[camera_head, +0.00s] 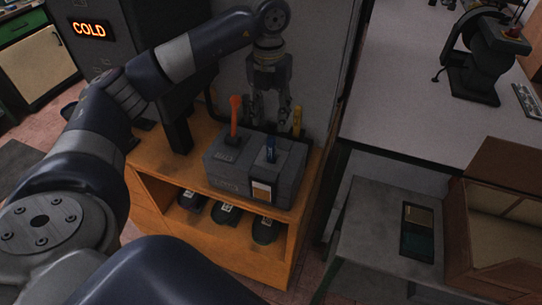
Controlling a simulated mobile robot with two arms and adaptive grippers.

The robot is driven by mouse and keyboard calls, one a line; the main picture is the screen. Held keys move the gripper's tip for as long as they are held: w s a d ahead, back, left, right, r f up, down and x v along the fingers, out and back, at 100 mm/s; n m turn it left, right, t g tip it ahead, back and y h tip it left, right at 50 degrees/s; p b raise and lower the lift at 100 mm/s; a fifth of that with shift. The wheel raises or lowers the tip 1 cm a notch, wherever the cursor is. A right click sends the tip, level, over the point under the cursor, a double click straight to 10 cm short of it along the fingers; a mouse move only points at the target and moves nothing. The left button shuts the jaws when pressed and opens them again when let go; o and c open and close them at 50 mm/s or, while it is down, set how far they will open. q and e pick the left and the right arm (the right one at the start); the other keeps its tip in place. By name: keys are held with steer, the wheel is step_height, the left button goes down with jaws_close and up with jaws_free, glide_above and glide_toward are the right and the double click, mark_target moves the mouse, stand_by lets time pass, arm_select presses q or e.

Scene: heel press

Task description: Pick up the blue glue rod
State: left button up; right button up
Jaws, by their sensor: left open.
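The blue glue rod (271,149) stands upright in the top of a grey block-shaped holder (228,173) on the wooden cabinet. An orange rod (234,117) stands in the same holder to its left. A yellow rod (297,122) stands behind and to the right. My left gripper (270,117) hangs fingers-down above and behind the blue rod, open, with nothing seen between its fingers. In the picture its fingertips are above the blue rod's top and apart from it. My right gripper is not in view.
The orange wooden cabinet (146,196) has a lower shelf with several dark round items. A dark machine with a lit COLD sign (89,29) stands at the back left. A white table (400,100) with a black press (480,55) is at the right. A wooden box (482,185) sits on a grey bench.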

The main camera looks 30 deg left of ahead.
mark_target(271, 138)
arm_select(q)
steer(key=shift+s+a+f, duration=0.1)
steer(key=shift+a+f, duration=0.2)
steer(key=shift+f, duration=0.05)
step_height(271, 138, down, 4)
steer(key=shift+f+p, duration=0.15)
steer(key=shift+p, duration=0.75)
steer(key=shift+d+f+p, duration=0.1)
steer(key=shift+f+p, duration=0.35)
steer(key=shift+p, duration=0.1)
steer(key=f+p, duration=0.1)
steer(key=f, duration=0.1)
steer(key=f+p, duration=0.1)
steer(key=f, duration=0.1)
steer(key=shift+w+d, duration=0.1)
steer(key=shift+w, duration=0.3)
steer(key=shift+f, duration=0.3)
jaws_close()
